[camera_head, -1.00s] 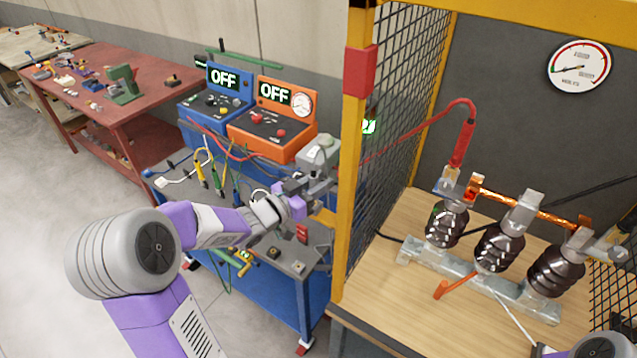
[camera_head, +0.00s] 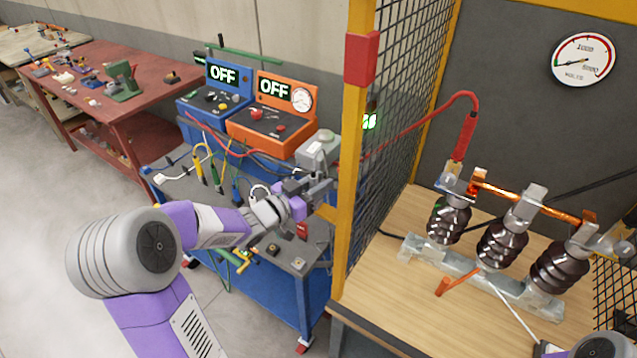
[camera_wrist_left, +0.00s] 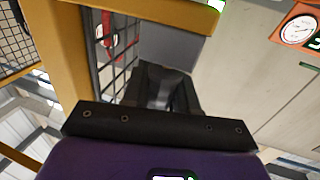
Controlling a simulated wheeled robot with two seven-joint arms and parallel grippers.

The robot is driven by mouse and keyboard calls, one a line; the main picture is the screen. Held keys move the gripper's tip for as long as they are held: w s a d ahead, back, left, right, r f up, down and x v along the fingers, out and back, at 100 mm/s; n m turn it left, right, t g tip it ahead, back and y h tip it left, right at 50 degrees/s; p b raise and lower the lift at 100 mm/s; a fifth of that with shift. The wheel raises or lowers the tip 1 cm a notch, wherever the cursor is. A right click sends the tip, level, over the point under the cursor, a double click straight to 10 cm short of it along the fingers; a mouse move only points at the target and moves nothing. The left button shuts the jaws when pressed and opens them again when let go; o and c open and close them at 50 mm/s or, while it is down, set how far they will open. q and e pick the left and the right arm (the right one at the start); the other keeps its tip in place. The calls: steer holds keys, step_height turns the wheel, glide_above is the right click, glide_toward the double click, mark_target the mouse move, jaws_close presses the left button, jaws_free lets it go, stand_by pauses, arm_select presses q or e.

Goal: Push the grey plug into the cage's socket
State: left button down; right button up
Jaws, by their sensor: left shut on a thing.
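My left gripper (camera_head: 318,186) is beside the yellow cage post, just below a grey box with a round top (camera_head: 319,147) that looks like the cage's socket housing. In the left wrist view, the dark fingers of the left gripper (camera_wrist_left: 165,92) point at a large grey face (camera_wrist_left: 168,48) next to the post. The gripper is shut on a grey piece (camera_wrist_left: 175,84), apparently the plug, mostly hidden between the fingers. I cannot tell whether the plug touches the socket or is inside it. My right gripper is out of view.
The yellow post (camera_head: 352,190) and mesh (camera_head: 402,120) stand right of my gripper. Inside the cage are brown insulators (camera_head: 500,245) and a red lead (camera_head: 465,135). A blue trolley (camera_head: 275,290) with two "OFF" units and hanging cables is close to my left forearm.

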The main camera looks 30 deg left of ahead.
arm_select(q)
steer(key=shift+f, duration=0.4)
steer(key=c, duration=0.8)
jaws_free()
steer(key=v, duration=0.7)
steer(key=shift+s, duration=0.25)
steer(key=shift+a, duration=0.1)
